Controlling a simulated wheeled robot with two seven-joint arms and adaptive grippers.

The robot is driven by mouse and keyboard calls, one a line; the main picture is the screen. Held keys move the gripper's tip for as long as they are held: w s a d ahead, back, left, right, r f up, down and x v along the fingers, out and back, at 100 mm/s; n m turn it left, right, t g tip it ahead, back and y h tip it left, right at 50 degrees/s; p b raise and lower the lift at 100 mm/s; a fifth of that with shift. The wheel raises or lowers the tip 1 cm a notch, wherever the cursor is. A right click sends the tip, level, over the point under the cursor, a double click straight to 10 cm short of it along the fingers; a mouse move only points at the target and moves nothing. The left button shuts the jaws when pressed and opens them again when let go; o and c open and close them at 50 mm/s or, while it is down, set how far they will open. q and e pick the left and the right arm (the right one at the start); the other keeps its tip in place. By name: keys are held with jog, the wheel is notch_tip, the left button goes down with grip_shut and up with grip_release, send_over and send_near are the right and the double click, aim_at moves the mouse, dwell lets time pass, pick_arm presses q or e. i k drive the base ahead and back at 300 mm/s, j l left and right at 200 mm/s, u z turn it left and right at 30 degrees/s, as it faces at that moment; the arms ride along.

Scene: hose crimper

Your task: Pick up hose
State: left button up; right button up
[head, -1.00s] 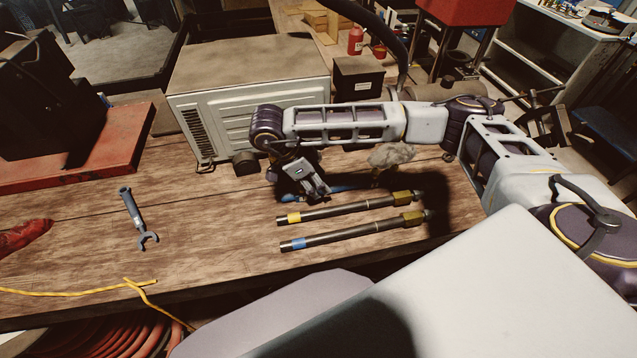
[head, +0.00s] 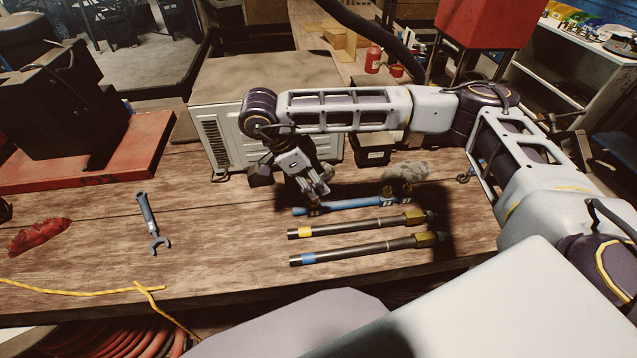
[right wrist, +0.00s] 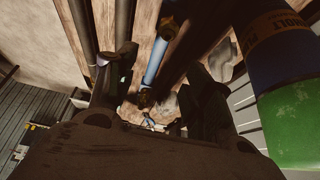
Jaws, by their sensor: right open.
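Two dark hoses with brass end fittings lie side by side on the wooden table; one has a yellow band (head: 355,225) and the nearer one a blue band (head: 365,249). Behind them lies a blue tube-like piece (head: 350,203) with fittings at its ends. My right gripper (head: 316,190) is over the left end of this blue piece. In the right wrist view, its fingers (right wrist: 155,88) are apart and the blue piece (right wrist: 158,58) shows between them. I cannot tell whether they touch it. The dark hoses (right wrist: 82,28) are to the left there. My left gripper is not in view.
A blue-grey wrench (head: 151,222), red cloth (head: 40,236) and yellow cord (head: 70,292) lie on the left. A grey metal box (head: 215,140) stands behind my gripper. A grey rag (head: 405,171) lies behind the blue piece. Bare table lies between wrench and hoses.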

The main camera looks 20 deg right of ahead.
aim_at(423, 239)
jog(key=z, duration=1.4)
